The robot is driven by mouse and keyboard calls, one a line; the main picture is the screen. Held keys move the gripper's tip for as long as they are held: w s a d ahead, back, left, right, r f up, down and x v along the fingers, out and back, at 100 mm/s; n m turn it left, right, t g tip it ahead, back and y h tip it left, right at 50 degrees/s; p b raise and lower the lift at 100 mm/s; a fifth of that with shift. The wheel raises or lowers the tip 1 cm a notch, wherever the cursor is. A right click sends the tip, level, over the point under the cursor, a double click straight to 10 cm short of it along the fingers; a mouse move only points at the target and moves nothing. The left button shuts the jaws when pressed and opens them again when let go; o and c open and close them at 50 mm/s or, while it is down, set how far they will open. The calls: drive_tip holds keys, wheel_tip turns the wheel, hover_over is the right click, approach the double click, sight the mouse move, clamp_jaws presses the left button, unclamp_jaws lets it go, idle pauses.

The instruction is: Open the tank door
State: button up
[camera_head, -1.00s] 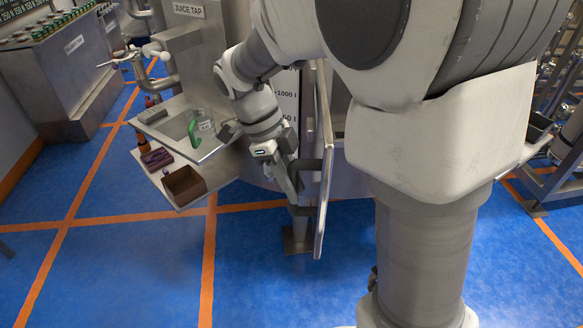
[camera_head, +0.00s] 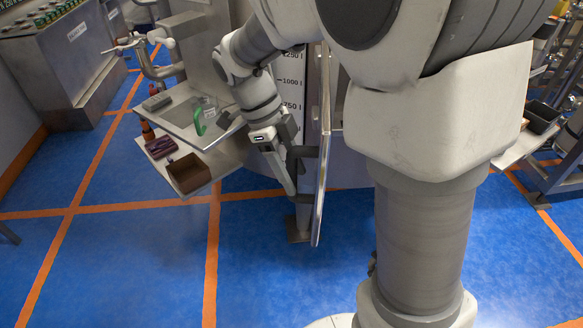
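The tank door (camera_head: 322,150) is a metal panel seen almost edge-on. It stands swung out from the round steel tank (camera_head: 350,172), well away from the tank wall. My gripper (camera_head: 303,175) is at the left face of the door. Its two dark fingers are spread apart, one above the other, and point toward the door. They reach up to or very near its face; contact cannot be told. No handle can be made out between the fingers. My arm hides part of the tank and its opening.
Left of my gripper are a two-level shelf (camera_head: 222,162) with a green-handled jug (camera_head: 199,122), a brown box (camera_head: 188,174) and a purple item (camera_head: 160,147). A rack (camera_head: 560,165) stands at the right. The blue floor (camera_head: 262,265) in front of the door is clear.

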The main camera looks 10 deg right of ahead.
drive_tip(key=p+v, duration=0.3)
drive_tip(key=v, duration=1.4)
drive_tip(key=shift+r, duration=0.25)
